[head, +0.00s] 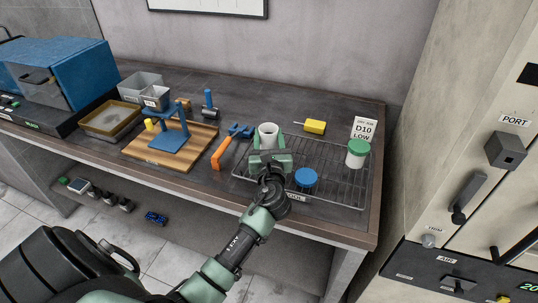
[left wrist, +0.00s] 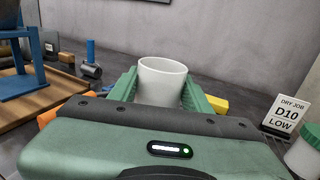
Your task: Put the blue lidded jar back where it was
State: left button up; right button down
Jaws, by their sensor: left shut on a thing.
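A white open-topped jar (head: 268,132) is between the fingers of my left gripper (head: 268,160), at the rear left of the wire rack. It is upright and bears no lid. In the left wrist view the jar (left wrist: 162,80) sits between the two green fingers, its lower part hidden by the gripper body. I cannot tell whether its base touches the rack. A round blue lid (head: 306,177) is on the rack, to the right of my gripper; no white jar body shows under it. My right gripper is not in view.
The wire rack (head: 335,192) also holds a green-lidded jar (head: 357,153) at right, by a "D10 LOW" card (head: 364,130). A yellow object (head: 315,127) lies behind the rack. An orange-handled tool (head: 222,152) and a wooden board (head: 145,155) are at left.

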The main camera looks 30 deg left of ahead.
pick_arm(q)
jog(key=shift+f, duration=0.9)
jog(key=shift+f+b, duration=0.6)
jog(key=shift+f, duration=1.55)
jog(key=shift+f, duration=0.2)
jog(key=o, duration=1.5)
jog(key=shift+r, duration=0.15)
